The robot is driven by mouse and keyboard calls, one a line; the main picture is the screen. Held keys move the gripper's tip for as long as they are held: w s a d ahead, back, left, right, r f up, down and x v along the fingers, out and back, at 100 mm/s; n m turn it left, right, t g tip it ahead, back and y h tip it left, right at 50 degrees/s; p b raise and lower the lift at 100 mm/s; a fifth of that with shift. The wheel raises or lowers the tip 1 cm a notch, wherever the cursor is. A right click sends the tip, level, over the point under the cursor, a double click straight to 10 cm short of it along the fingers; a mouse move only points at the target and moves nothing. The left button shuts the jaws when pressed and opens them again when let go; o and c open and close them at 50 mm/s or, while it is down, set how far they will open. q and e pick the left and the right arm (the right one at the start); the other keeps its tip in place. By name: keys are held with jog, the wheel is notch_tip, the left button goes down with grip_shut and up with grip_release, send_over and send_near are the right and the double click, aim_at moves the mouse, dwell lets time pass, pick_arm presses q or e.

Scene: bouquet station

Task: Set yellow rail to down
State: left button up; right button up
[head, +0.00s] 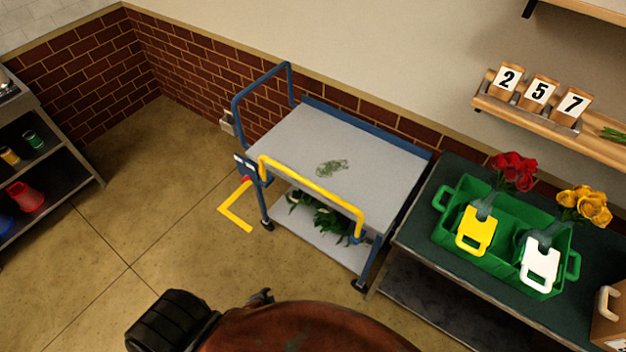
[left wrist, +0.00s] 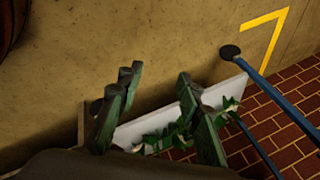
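The yellow rail (head: 312,187) runs along the near long side of the blue and grey cart (head: 290,130). Its bar stands above the cart's top deck, and its bent ends reach down at both corners. My left gripper (left wrist: 158,85) is open and empty in the left wrist view, its two dark green fingers well apart. In the head view only a small dark part of what seems to be that gripper (head: 262,297) shows at the bottom, on the near side of the cart and apart from the rail. The left wrist view does not show the rail. My right gripper is not in view.
Leafy stems lie on the cart's lower shelf (head: 300,229). A yellow corner mark (head: 233,214) is on the floor. A green table (head: 417,234) with a green crate (head: 480,262) of flowers stands close at right. A dark shelf (head: 50,170) is far left. Floor left of the cart is clear.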

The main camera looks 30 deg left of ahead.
pick_arm(q)
jog(key=w+r+m+t+y+p, duration=0.1)
jog(key=w+r+m+t+p, duration=0.2)
jog(key=w+r, duration=1.3)
jog(key=m+t+y+p, duration=0.2)
jog(key=m+t, duration=0.3)
jog(key=t, duration=0.2)
send_near(308, 185)
jog(key=r+x, duration=0.1)
jog(key=x, duration=0.5)
jog(key=f+x, duration=0.1)
jog(key=x, duration=0.3)
jog(key=shift+f, duration=0.15)
jog(key=shift+w+a+f, duration=0.1)
jog(key=shift+w+a, duration=0.05)
jog(key=shift+w, duration=0.3)
jog(key=shift+c, duration=0.2)
grip_shut()
